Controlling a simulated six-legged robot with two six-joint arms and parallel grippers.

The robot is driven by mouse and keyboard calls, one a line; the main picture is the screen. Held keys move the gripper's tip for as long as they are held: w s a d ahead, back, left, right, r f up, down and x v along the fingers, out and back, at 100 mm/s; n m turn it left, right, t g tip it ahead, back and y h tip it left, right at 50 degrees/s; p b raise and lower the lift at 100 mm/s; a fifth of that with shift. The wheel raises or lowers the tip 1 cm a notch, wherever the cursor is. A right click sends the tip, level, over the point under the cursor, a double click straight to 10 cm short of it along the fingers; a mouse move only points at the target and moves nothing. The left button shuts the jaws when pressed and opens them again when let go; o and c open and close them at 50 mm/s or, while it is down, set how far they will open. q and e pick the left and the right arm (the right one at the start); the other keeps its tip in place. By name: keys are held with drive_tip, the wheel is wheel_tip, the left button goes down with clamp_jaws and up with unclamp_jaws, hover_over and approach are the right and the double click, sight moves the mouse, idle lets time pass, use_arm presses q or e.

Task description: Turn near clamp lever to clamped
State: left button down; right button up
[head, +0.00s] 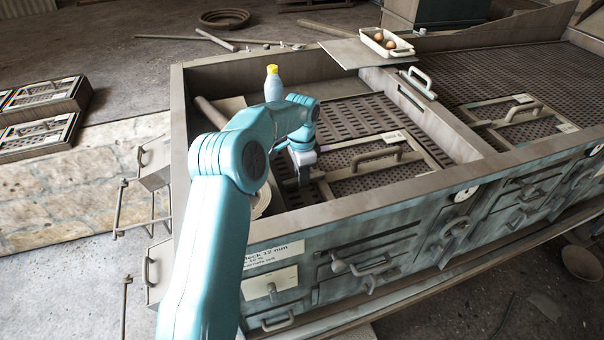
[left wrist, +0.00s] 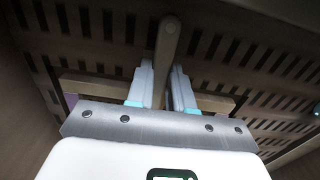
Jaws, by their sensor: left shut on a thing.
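My left gripper (head: 302,172) reaches down into the near bay of the long metal box, beside the framed slotted panel (head: 345,185). In the left wrist view the left gripper (left wrist: 163,80) has its two pale fingers on either side of a narrow grey-brown lever (left wrist: 167,48) and is shut on it. The lever has a rounded end with a small pin or bolt, and it stands out over the slotted deck (left wrist: 225,48). In the head view my gripper and arm hide the lever. My right gripper is in neither view.
The bay's walls (head: 186,110) stand close around my left arm. A yellow-capped bottle (head: 273,88) shows behind the arm. A handle (head: 376,158) stands on the framed panel. A tray (head: 386,42) with round brown things sits on the far rim. Drawers with handles line the front.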

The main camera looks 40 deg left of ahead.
use_arm(q)
drive_tip(key=shift+r, duration=0.1)
drive_tip(key=c, duration=1)
unclamp_jaws()
drive_tip(key=shift+s, duration=0.1)
drive_tip(key=shift+r, duration=0.2)
wheel_tip(320, 180, up, 8)
drive_tip(key=shift+f+b, duration=0.25)
drive_tip(key=shift+b, duration=0.15)
wheel_tip(320, 180, up, 8)
drive_tip(key=p, duration=0.2)
drive_tip(key=shift+r, duration=0.25)
